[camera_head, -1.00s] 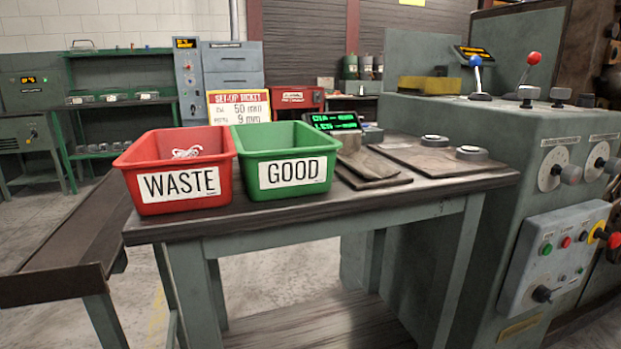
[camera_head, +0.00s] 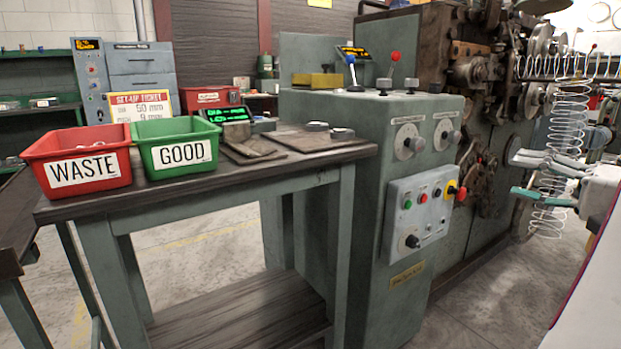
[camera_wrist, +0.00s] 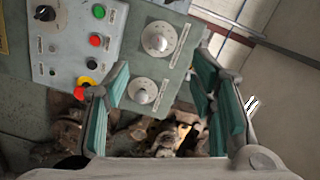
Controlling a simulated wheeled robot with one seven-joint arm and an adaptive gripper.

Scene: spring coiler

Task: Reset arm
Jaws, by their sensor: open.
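My gripper (camera_head: 540,178) is at the right of the head view, in front of the coiling machine. Its jaws are apart, and in the wrist view my gripper (camera_wrist: 162,85) shows teal finger pads with nothing held between them. Beyond the fingers, the wrist view shows the grey control panel (camera_wrist: 75,60) with coloured buttons and two round dials. The same control panel (camera_head: 418,205) stands left of my gripper in the head view. Wire coils (camera_head: 570,110) show behind and around the gripper; I cannot tell whether they touch it.
A worn wooden table (camera_head: 215,190) holds the red WASTE bin (camera_head: 82,168), with some pale wire in it, and the green GOOD bin (camera_head: 180,152). The spring coiler (camera_head: 480,120) fills the right background.

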